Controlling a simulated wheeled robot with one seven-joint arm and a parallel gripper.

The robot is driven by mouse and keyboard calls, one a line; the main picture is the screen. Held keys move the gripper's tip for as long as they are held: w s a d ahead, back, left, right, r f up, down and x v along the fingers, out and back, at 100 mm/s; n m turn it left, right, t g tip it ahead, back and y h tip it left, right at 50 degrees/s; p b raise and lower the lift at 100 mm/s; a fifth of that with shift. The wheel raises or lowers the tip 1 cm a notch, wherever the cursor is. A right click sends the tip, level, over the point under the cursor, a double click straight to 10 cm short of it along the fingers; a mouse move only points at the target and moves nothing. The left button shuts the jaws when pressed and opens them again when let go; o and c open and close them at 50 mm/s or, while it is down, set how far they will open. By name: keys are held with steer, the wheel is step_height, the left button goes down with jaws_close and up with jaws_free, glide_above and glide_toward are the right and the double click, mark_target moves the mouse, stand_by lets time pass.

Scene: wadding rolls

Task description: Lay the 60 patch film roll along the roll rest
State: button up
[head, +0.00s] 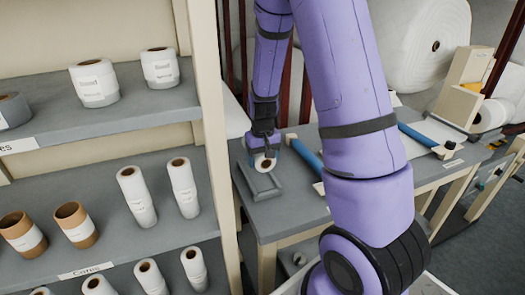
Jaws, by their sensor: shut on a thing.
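A white roll with a brown core (266,164) is in my gripper (264,151), which is shut on it from above. I take it for the film roll; any label on it is too small to read. The roll's round end faces the camera. A grey shallow rest with raised edges (264,194) lies on the grey table. The roll is at the far end of this rest, over or on it; I cannot tell if it touches. The roll's length is mostly hidden behind its own end and my gripper.
Shelves on the left hold several upright white rolls (137,195) and brown-cored rolls (76,224). A shelf post (209,120) stands near the table (290,212). Blue bars (304,155) lie on the table right of the rest. A huge white roll (425,45) stands behind.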

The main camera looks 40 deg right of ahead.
mark_target(263, 184)
steer(key=shift+f, duration=3.3)
steer(key=o, duration=1.2)
steer(key=shift+r, duration=0.1)
steer(key=shift+r, duration=4.9)
